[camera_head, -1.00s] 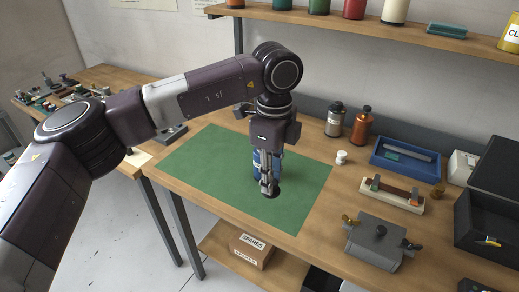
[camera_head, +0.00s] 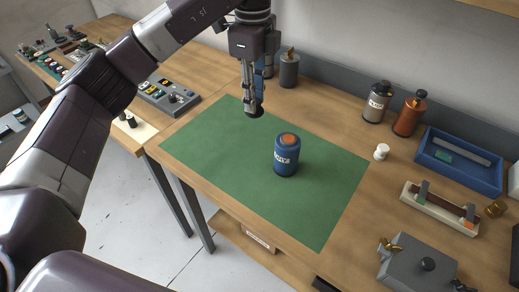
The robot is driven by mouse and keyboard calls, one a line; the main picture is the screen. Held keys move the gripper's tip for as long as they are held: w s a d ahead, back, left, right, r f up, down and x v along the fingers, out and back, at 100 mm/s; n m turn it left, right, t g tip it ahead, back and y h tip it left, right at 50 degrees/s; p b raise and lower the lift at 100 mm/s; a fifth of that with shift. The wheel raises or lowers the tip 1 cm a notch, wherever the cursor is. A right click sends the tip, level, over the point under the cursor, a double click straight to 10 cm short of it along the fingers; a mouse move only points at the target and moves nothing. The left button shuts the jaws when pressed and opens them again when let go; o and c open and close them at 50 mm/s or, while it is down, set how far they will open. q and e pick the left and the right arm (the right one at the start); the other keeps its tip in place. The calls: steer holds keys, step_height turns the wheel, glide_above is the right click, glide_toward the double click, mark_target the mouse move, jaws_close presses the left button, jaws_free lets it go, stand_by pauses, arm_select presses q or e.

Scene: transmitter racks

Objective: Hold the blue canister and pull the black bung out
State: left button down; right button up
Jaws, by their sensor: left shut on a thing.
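The blue canister (camera_head: 287,160) stands upright on the green mat (camera_head: 225,150), with a pale label on its side and a round orange face on top. My left gripper (camera_head: 252,103) points down, above and to the left of the canister in the picture, clear of it. Its fingers are shut on a small dark round piece, the black bung (camera_head: 254,112), partly hidden by the fingertips. Nothing holds the canister. My right gripper is out of view.
A grey canister (camera_head: 289,70) stands behind the mat, with something blue partly hidden beside my gripper. Grey (camera_head: 377,102) and orange-brown (camera_head: 410,114) bottles, a white knob (camera_head: 381,152), a blue tray (camera_head: 460,178) and a grey box (camera_head: 415,265) occupy the right. The mat around the canister is clear.

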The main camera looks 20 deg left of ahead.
arm_select(q)
step_height(320, 180, down, 14)
steer(key=shift+r+p, duration=0.2)
steer(key=shift+p, duration=0.85)
step_height(320, 180, down, 4)
steer(key=shift+r+p, duration=0.1)
steer(key=shift+p, duration=0.4)
steer(key=shift+f, duration=0.3)
steer(key=shift+f, duration=0.2)
steer(key=c, duration=1.7)
jaws_free()
steer(key=shift+r, duration=0.1)
